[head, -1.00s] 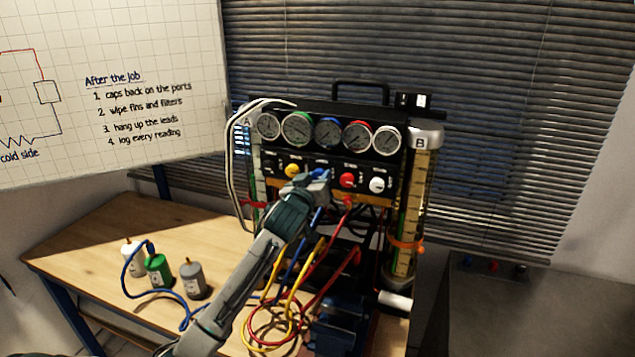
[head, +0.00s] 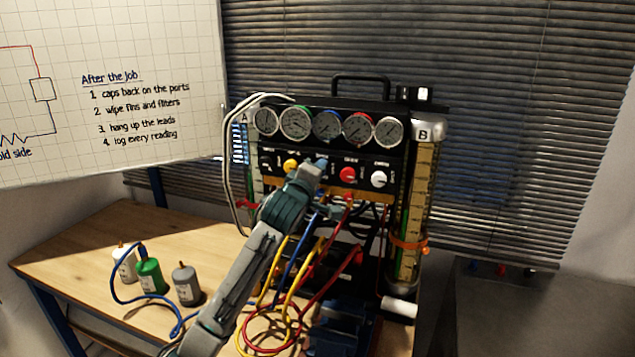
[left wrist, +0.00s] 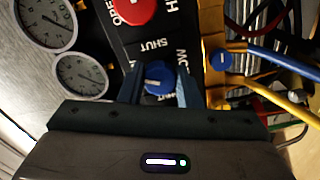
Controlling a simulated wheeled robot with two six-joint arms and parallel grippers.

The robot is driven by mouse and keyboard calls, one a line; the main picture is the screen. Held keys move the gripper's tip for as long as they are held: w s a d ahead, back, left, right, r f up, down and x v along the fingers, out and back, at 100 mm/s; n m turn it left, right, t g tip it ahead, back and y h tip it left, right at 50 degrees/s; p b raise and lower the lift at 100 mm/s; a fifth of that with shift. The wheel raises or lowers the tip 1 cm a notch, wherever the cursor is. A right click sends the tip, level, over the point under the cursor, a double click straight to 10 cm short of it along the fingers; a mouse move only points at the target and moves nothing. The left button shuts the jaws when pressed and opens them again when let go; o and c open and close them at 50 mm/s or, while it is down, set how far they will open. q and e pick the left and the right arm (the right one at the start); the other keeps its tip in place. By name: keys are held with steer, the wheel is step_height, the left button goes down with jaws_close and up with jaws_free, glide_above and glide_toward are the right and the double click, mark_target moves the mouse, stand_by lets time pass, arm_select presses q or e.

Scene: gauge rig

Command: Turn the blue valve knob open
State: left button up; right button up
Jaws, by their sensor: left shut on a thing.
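The blue valve knob (left wrist: 158,76) shows in the left wrist view on the black panel, between the two fingers of my left gripper (left wrist: 154,84). The fingers are shut on its sides. A white line marks the knob's face, and the word SHUT is printed on the panel beside it. In the head view my left gripper (head: 318,170) is at the panel of the gauge rig (head: 340,150), and it mostly hides the blue knob. My right gripper is not in view.
A yellow knob (head: 291,166), a red knob (head: 347,175) and a white knob (head: 379,179) sit along the same panel. Gauges are above. Blue, yellow and red hoses (head: 285,310) hang below. Small bottles (head: 150,276) stand on the bench (head: 70,255) at left.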

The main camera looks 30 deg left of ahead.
arm_select(q)
steer(key=n+b, duration=0.3)
steer(key=n, duration=0.2)
steer(key=shift+n, duration=0.3)
steer(key=shift+b, duration=0.3)
steer(key=o, duration=1)
steer(key=shift+c, duration=0.2)
steer(key=shift+s, duration=0.1)
steer(key=b+v, duration=0.3)
steer(key=v, duration=0.7)
steer(key=shift+s+b, duration=0.35)
steer(key=shift+b, duration=0.05)
